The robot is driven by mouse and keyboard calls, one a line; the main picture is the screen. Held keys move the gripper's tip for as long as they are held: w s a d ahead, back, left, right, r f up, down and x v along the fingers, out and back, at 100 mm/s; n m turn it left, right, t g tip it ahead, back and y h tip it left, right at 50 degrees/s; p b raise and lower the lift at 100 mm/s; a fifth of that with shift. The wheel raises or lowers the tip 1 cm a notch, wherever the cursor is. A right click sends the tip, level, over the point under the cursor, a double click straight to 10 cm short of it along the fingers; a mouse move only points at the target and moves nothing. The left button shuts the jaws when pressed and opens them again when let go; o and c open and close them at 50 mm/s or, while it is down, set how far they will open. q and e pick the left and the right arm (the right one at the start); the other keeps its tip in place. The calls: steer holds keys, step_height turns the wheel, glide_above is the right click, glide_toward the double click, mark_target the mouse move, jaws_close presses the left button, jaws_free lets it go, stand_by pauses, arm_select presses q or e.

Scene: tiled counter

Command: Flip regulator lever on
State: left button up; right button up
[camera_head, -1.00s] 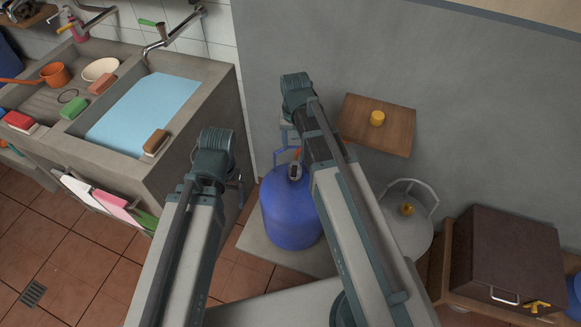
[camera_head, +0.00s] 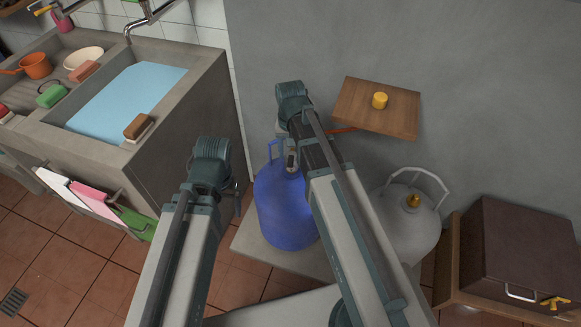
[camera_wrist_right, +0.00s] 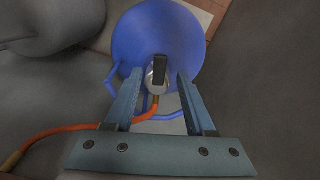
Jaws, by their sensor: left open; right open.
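A blue gas cylinder (camera_head: 283,213) stands on a grey slab, with a metal regulator (camera_head: 291,160) on its top. In the right wrist view the regulator has a dark lever (camera_wrist_right: 160,69), and an orange hose (camera_wrist_right: 72,131) runs from it to the left. My right gripper (camera_wrist_right: 159,76) is open, its two fingers on either side of the regulator in that view; I cannot tell whether they touch it. In the head view my right arm hides part of the cylinder. My left gripper (camera_head: 237,203) is open and empty, left of the cylinder.
A grey cylinder (camera_head: 403,232) stands to the right, partly behind my right arm. A wooden shelf (camera_head: 350,105) with a yellow item (camera_head: 380,100) is on the wall above. A concrete sink (camera_head: 165,150) stands left and a brown box (camera_head: 520,248) far right.

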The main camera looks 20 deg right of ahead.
mark_target(291, 163)
step_height(291, 163, down, 4)
steer(key=b, duration=0.3)
jaws_close()
